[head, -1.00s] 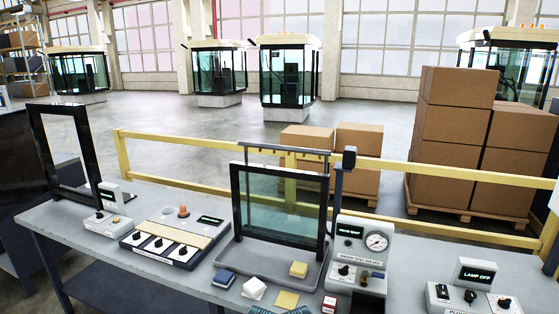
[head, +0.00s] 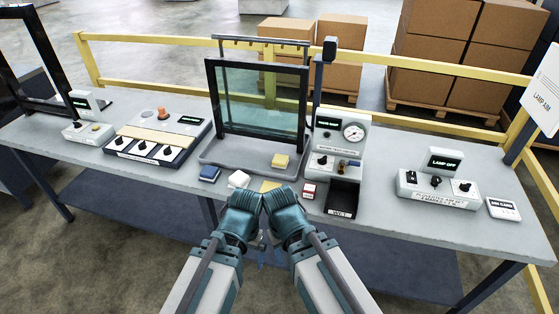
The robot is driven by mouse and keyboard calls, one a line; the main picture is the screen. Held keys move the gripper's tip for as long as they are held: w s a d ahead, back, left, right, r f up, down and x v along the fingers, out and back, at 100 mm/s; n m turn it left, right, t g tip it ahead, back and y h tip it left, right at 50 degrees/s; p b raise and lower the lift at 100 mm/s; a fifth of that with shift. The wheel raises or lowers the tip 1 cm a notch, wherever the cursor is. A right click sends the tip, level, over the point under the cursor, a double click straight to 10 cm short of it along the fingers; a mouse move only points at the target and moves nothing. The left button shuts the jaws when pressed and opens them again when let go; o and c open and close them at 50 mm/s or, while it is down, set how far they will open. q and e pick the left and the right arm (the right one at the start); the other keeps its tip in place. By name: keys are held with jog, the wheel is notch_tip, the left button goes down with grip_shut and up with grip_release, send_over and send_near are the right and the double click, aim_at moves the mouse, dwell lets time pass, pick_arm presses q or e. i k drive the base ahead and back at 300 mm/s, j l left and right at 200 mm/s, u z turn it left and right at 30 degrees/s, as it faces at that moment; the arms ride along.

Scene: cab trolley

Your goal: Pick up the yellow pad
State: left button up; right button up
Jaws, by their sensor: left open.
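A yellow block-like pad (head: 280,160) sits on the grey tray (head: 222,152) in front of the framed glass pane (head: 255,98). A flat yellow piece (head: 269,186) lies on the bench in front of the tray, its near part hidden by my grippers. I cannot tell which of the two the task names. My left gripper (head: 246,198) is open, low at the bench's front edge, left of centre. My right gripper (head: 278,198) is close beside it; its jaws are not clear. Both are nearer to me than the yellow pieces, and I see nothing held.
A blue block (head: 209,173), a white block (head: 238,179) and a small red-and-white box (head: 309,190) lie around the flat yellow piece. A black bin (head: 342,197) and gauge box (head: 340,142) stand right. A switch panel (head: 150,143) stands left.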

aim_at(281, 162)
jog(key=j+z, duration=0.1)
jog(key=z, duration=0.55)
jog(key=j+z, duration=0.95)
jog(key=k+j, duration=0.1)
jog(key=j, duration=0.25)
jog(key=k+j+z, duration=0.1)
jog(key=j, duration=0.3)
jog(key=k+j, duration=0.15)
jog(key=j, duration=0.2)
jog(key=k+j+z, duration=0.1)
jog(key=j, duration=0.25)
